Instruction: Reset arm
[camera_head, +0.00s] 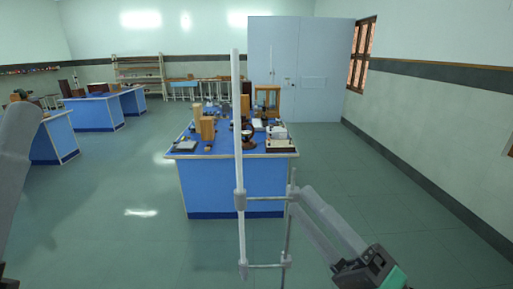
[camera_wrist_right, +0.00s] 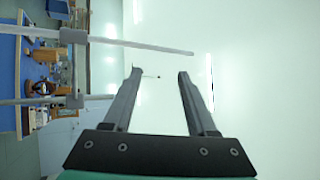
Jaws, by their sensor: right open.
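My right gripper (camera_head: 300,200) comes in from the lower right in the head view, its two grey fingers pointing up and left. In the right wrist view the fingers of my right gripper (camera_wrist_right: 158,73) stand apart with nothing between them. A pale upright rod (camera_head: 237,130) with a thinner rod and cross clamps is close in front of the camera, left of the gripper. The rod (camera_wrist_right: 130,43) and clamps also show left of and beyond the fingers in the wrist view; I cannot tell whether they touch. Of my left arm only a grey link shows at the left edge.
A blue bench (camera_head: 225,185) stands ahead, crowded with wooden blocks and instruments. More blue benches (camera_head: 95,113) are at the left. A pale cabinet (camera_head: 300,75) and a shelf rack (camera_head: 138,68) stand at the back. The floor at the right is clear.

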